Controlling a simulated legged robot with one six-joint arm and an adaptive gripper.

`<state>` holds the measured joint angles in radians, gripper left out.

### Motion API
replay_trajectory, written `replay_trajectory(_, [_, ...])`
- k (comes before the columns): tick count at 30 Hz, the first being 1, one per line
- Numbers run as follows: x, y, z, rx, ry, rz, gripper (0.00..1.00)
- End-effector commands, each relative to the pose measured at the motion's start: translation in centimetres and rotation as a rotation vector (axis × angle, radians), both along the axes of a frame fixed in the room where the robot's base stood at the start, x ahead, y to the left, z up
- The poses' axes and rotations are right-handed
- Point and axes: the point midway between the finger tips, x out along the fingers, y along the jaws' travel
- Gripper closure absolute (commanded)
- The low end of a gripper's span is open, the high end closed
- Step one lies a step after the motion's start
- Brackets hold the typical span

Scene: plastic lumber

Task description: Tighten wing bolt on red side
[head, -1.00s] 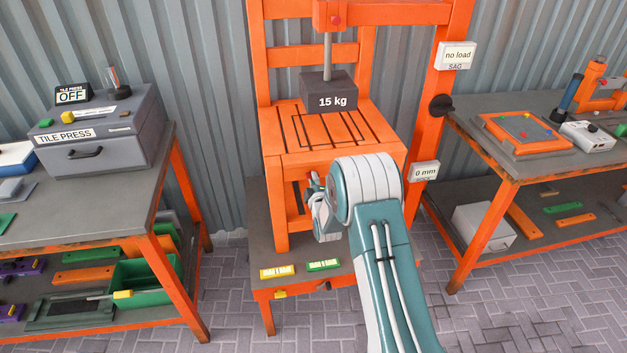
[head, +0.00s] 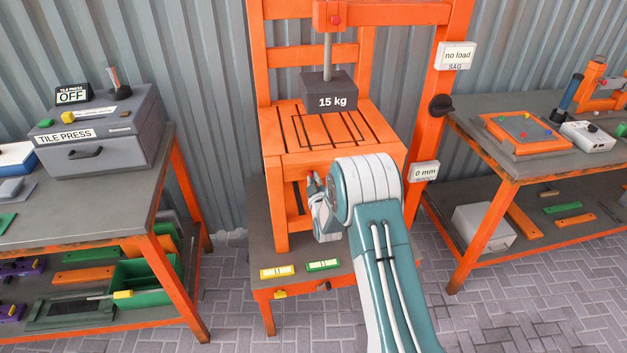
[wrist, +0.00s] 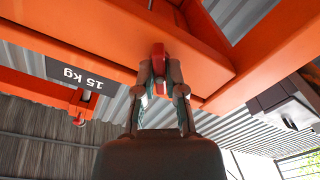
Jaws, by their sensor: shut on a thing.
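A red wing bolt (wrist: 158,58) sits under the orange seat of the chair-like frame (head: 330,158). In the wrist view my gripper (wrist: 159,80) has its two fingers on either side of the bolt's red head, shut on it. In the head view my gripper (head: 315,190) is below the seat's front edge, and only a small red bit shows at its fingertips. My arm hides part of the frame's front right. How tight the bolt is cannot be told.
A 15 kg weight (head: 328,92) hangs on a rod above the seat. A "no load" display (head: 457,55) and a "0 mm" display (head: 424,171) are on the right post. Workbenches stand left (head: 60,210) and right (head: 490,165), with floor between.

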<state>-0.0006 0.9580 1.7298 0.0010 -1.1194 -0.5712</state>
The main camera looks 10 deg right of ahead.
Motion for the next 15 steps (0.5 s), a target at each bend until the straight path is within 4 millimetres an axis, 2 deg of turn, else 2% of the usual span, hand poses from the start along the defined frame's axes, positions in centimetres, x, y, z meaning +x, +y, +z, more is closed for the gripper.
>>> replay_trajectory(1, [-0.15, 0.12, -0.52, 0.042, 0.012, 0.003, 1.00])
replay_trajectory(15, [-0.18, 0.15, -0.62, 0.489, 0.015, 0.000, 1.00])
